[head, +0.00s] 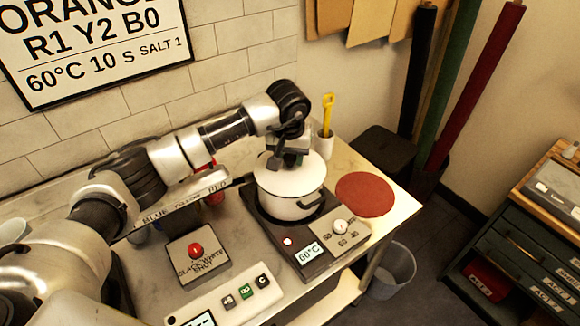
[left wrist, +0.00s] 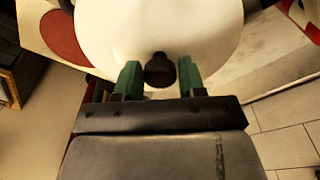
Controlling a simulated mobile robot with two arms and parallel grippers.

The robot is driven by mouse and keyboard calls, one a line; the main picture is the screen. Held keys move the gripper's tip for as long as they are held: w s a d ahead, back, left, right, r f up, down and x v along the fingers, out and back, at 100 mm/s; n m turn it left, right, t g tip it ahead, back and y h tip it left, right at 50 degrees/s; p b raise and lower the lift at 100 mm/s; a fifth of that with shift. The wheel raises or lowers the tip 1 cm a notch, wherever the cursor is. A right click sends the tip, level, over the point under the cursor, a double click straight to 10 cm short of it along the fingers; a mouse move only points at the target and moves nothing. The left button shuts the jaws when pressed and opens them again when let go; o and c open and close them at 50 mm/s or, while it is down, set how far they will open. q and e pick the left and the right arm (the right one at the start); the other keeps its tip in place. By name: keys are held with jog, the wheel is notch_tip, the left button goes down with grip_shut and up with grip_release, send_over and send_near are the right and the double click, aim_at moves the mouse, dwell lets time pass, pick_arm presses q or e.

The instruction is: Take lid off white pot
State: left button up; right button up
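The white pot (head: 285,200) stands on a dark hot plate (head: 310,262) in the head view, with its white lid (head: 300,180) on. In the left wrist view the white lid (left wrist: 110,35) fills the top middle, with its dark knob (left wrist: 160,70). My left gripper (head: 288,160) is over the lid in the head view, pointing down. In the left wrist view the green fingers of my left gripper (left wrist: 160,80) are spread, one on each side of the knob, with a gap on both sides. The head view hides the knob behind the gripper. My right gripper is not in view.
A red round mat (head: 365,194) lies right of the pot. A white cup (head: 324,145) with a yellow tool stands behind it. A box with a red button (head: 196,250) and a panel with small buttons (head: 235,300) are in front. A bin (head: 392,270) stands on the floor.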

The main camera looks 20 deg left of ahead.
pick_arm(q)
jog(key=shift+r, duration=0.1)
jog(key=c, duration=0.6)
